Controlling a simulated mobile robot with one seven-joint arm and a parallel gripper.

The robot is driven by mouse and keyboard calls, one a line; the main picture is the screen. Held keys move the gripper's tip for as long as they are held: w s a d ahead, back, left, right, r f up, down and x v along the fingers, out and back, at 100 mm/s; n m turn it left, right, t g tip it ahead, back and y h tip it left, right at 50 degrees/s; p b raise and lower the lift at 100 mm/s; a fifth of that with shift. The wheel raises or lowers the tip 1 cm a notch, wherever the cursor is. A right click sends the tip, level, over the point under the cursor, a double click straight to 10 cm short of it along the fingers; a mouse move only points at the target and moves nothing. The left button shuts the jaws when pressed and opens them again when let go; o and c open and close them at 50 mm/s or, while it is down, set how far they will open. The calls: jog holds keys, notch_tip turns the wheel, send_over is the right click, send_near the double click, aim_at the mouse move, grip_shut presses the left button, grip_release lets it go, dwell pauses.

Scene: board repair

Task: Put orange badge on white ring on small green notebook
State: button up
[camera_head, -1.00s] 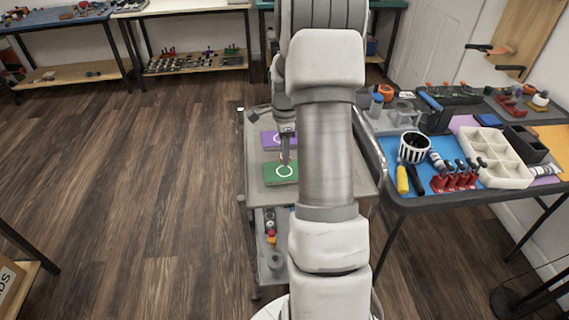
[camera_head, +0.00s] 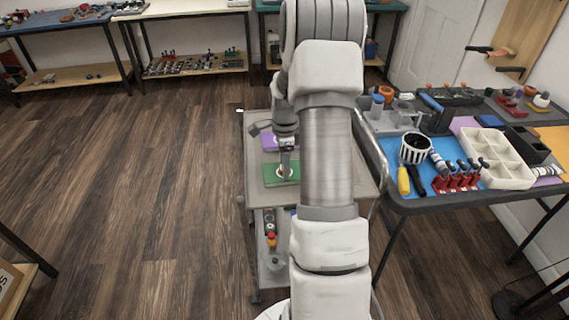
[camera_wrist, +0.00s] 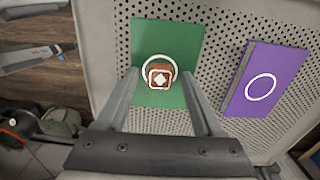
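The small green notebook (camera_wrist: 186,50) lies flat on the perforated cart top and also shows in the head view (camera_head: 272,181). A white ring (camera_wrist: 173,62) is marked on it. The orange badge (camera_wrist: 150,84), square with a white diamond, appears within the ring, toward its lower side in the wrist view, and overlaps or nears the lower rim. My gripper (camera_wrist: 160,72) is over the notebook with its fingers apart on either side of the badge. A gap shows between each finger and the badge. Exact height above the notebook is hard to tell.
A purple notebook (camera_wrist: 268,70) with its own white ring lies beside the green one. The perforated cart top (camera_wrist: 222,40) has bare room around both. A crowded workbench (camera_head: 400,203) with a white compartment tray (camera_head: 510,177) stands to the right.

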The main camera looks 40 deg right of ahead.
jog(key=shift+r, duration=0.1)
notch_tip(320, 180, up, 12)
jog(key=p, duration=0.2)
jog(key=shift+p, duration=0.3)
jog(key=shift+r, duration=0.1)
dwell(0.4)
